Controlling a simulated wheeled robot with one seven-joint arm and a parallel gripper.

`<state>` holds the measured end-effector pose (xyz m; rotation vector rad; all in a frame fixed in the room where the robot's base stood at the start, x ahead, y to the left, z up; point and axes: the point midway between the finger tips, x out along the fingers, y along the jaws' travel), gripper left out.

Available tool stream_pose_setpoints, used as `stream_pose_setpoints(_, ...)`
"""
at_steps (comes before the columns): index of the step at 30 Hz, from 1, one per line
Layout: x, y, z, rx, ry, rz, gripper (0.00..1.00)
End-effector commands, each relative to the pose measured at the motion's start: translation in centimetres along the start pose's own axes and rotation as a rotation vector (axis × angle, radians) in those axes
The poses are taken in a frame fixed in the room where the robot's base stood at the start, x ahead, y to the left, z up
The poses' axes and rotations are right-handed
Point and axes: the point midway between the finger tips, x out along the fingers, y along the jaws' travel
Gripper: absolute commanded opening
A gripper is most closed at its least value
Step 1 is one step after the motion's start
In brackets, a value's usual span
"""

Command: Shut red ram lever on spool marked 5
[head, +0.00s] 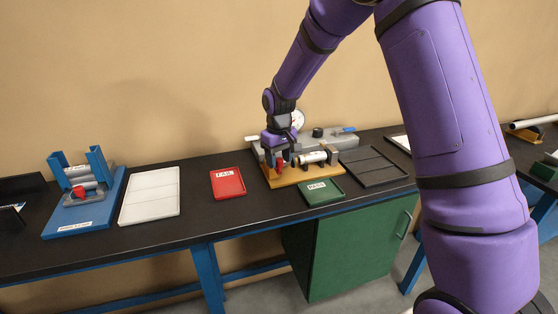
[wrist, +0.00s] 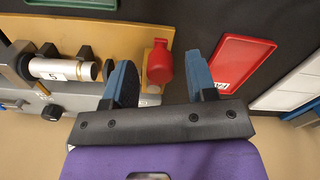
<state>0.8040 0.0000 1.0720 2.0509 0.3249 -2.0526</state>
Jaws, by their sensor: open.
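The spool marked 5 (wrist: 62,69) is a silvery cylinder held in dark supports on an orange base (wrist: 120,35); it also shows in the head view (head: 312,157). The red ram lever (wrist: 159,63) stands at the end of that base, to the right of the spool in the wrist view; in the head view the red lever (head: 280,165) is left of the spool. My gripper (wrist: 160,62) is open, its blue fingers on either side of the lever with gaps showing. In the head view my gripper (head: 279,156) is over the left end of the base and partly hides the lever.
A red tray (head: 228,193) and white tray (head: 150,212) lie left of the base, a green tray (head: 322,199) in front, a dark tray (head: 387,180) right. A grey unit with a gauge (head: 297,119) is behind. A blue stand (head: 62,222) is far left.

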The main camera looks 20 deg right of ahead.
Motion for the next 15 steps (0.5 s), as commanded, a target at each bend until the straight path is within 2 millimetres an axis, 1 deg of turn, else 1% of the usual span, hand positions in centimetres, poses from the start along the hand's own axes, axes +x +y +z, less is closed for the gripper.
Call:
stream_pose_setpoints(4,0.68,0.0,-0.01,0.0,0.001,0.0,0.52)
stream_pose_setpoints(12,0.75,-0.01,0.0,0.0,0.001,0.0,0.52)
stream_pose_setpoints(14,0.75,-0.01,0.0,0.0,0.001,0.0,0.38)
stream_pose_setpoints(15,0.75,-0.01,0.0,0.0,0.001,0.0,0.29)
